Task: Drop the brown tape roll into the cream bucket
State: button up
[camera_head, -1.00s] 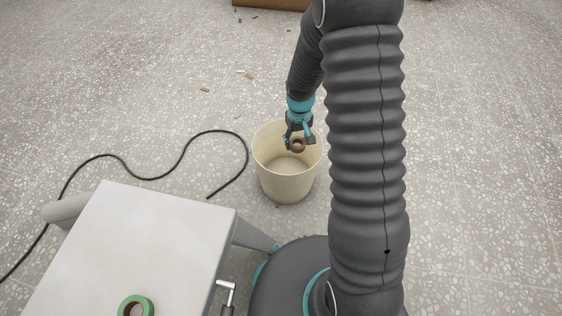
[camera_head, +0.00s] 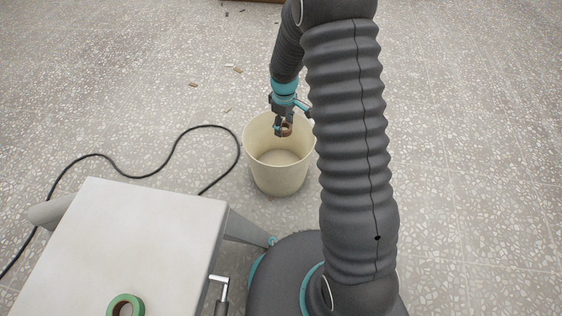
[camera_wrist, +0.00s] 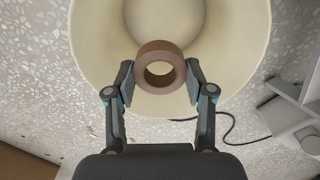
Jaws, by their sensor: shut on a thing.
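The brown tape roll (camera_wrist: 146,55) is between the two fingers of my gripper (camera_wrist: 159,82) in the wrist view. My gripper is shut on it. In the head view my gripper (camera_head: 283,130) hangs with the small brown roll (camera_head: 287,129) over the mouth of the cream bucket. The cream bucket (camera_head: 279,180) stands upright on the floor. The wrist view looks down into the bucket (camera_wrist: 90,35), with the roll in front of its near inner wall. The bucket's visible inside looks empty.
A white-topped table (camera_head: 140,235) stands at the left, with a green tape roll (camera_head: 126,306) on it. A black cable (camera_head: 170,166) curves over the speckled floor left of the bucket. Small scraps (camera_head: 235,70) lie beyond. Floor at the right is clear.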

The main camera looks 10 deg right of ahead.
jog(key=shift+f+b, duration=0.55)
jog(key=shift+f, duration=0.7)
jog(key=o, duration=1.1)
jog(key=shift+o, duration=0.2)
jog(key=shift+r, duration=0.1)
notch_tip(320, 180, up, 12)
